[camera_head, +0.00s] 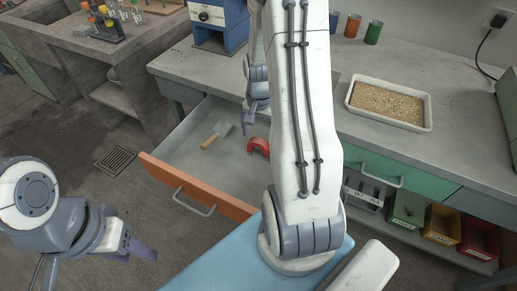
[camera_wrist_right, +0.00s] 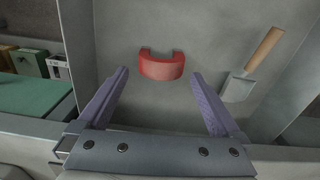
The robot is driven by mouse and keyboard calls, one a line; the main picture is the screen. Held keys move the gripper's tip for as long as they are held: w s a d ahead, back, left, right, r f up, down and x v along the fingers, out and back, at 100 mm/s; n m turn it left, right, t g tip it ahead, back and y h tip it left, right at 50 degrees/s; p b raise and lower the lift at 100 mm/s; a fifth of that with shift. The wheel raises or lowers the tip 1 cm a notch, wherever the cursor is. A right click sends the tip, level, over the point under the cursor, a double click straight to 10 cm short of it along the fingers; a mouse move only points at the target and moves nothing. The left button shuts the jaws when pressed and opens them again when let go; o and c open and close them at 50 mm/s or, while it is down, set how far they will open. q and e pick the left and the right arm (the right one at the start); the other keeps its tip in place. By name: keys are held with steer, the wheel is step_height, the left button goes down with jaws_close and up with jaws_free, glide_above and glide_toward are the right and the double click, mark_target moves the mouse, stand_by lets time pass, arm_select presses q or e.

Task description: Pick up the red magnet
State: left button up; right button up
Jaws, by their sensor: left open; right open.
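The red magnet (camera_head: 259,146) is a horseshoe shape lying on the floor of an open orange-fronted drawer (camera_head: 157,173). It also shows in the right wrist view (camera_wrist_right: 162,67), its curve towards the gripper, between and beyond the two fingertips. My right gripper (camera_wrist_right: 160,82) is open and empty, its purple fingers apart and not touching the magnet. In the head view my right gripper (camera_head: 249,122) is partly hidden behind its own arm, above the drawer near the magnet. My left gripper (camera_head: 143,250) is low at the left, away from the drawer, with nothing seen in it.
A small trowel (camera_head: 216,135) with a wooden handle lies in the drawer left of the magnet. The drawer walls surround both. On the bench (camera_head: 349,67) are a tray of grain-like material (camera_head: 388,103), a blue device (camera_head: 219,22) and coloured cups (camera_head: 352,26).

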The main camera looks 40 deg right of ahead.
step_height(320, 180, down, 7)
steer(key=shift+w+f+b, duration=0.1)
steer(key=shift+b, duration=0.35)
steer(key=c, duration=1.4)
steer(key=shift+c, duration=0.9)
steer(key=shift+r, duration=0.2)
